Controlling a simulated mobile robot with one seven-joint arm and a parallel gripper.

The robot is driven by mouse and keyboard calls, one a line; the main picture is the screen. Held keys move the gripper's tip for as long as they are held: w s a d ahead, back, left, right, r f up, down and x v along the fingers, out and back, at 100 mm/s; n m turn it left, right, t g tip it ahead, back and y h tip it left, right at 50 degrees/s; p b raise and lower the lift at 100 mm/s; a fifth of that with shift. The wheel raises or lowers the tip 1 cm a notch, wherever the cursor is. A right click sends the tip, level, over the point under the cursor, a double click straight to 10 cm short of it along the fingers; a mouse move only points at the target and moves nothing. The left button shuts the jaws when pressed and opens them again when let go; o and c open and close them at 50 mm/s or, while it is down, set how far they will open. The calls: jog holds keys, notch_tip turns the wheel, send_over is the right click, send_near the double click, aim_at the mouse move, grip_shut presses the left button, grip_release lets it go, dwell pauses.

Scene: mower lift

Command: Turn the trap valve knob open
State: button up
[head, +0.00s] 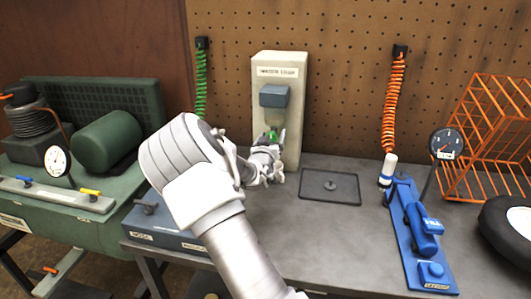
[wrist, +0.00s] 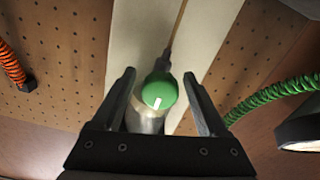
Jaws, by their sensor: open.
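The trap valve knob is a round green knob with a white mark (wrist: 159,92), seen in the middle of the wrist view. In the head view only a bit of its green (head: 271,135) shows; my arm and gripper hide the rest. It is at the lower front of the cream water trap panel (head: 292,110), which carries a grey-blue box (head: 275,96). My gripper (wrist: 158,85) is open, with one finger on each side of the knob. A gap shows between the knob and each finger in the wrist view. A pale metal cylinder sits below the knob there.
A grey bench (head: 330,230) holds a dark tray (head: 330,188) right of the panel. A green coiled hose (head: 201,85) and an orange one (head: 392,105) hang on the pegboard. A blue tool rack (head: 425,235) stands at right, a green compressor (head: 105,140) at left.

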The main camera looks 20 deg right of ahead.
jog(key=v, duration=1.5)
jog(key=shift+s+a+p, duration=0.25)
jog(key=shift+p, duration=0.15)
jog(key=s+a+r+n+g+y+p, duration=0.1)
jog(key=s+a+r+g+y+p, duration=0.45)
jog(key=s+a+r+y, duration=0.45)
jog(key=s+r+n+g+p, duration=0.1)
jog(key=s+r+g, duration=0.1)
jog(key=s, duration=0.8)
jog(key=s+r+n+g+p, duration=0.1)
jog(key=s+r+n+g, duration=0.1)
jog(key=s, duration=0.9)
jog(key=shift+a+r+p, duration=0.35)
jog(key=shift+a+r, duration=0.15)
jog(key=shift+r, duration=0.4)
